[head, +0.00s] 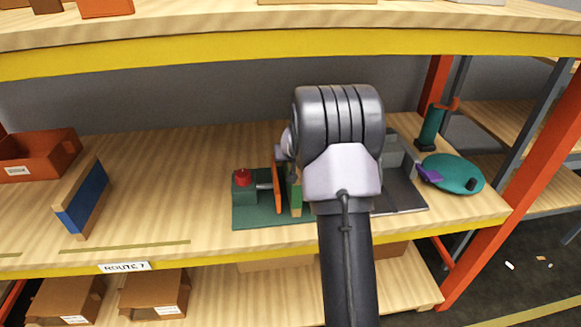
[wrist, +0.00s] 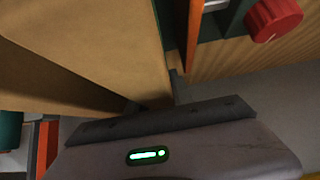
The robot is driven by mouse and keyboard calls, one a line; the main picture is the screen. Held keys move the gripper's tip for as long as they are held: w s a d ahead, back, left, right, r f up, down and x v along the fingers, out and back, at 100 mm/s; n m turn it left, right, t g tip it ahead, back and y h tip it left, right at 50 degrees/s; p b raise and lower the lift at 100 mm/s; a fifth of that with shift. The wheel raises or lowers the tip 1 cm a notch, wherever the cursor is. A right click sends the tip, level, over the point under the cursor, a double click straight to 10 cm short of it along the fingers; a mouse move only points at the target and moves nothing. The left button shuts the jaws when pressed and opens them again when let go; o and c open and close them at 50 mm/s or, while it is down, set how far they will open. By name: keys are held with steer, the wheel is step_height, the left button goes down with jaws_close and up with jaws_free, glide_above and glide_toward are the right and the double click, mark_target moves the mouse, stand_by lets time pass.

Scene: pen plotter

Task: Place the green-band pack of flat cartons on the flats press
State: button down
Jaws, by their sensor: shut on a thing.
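The flats press (head: 262,216) stands on the shelf in the middle of the head view. It has a green base, a red knob and an upright orange plate; the red knob (wrist: 273,18) and the orange plate (wrist: 196,35) also show in the wrist view. The green-band pack (head: 297,196) stands upright just right of the orange plate, mostly hidden by my arm. Its brown cardboard (wrist: 95,45) fills the left of the wrist view. My gripper (wrist: 155,98) is shut on it. A narrow gap shows between pack and plate; its contact with the base is hidden.
A blue-band pack (head: 84,200) stands at the left, beside an orange-red bin (head: 38,157). Bare shelf lies left of the press. An upper shelf overhangs.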

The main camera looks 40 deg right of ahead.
steer(key=c, duration=1.1)
jaws_free()
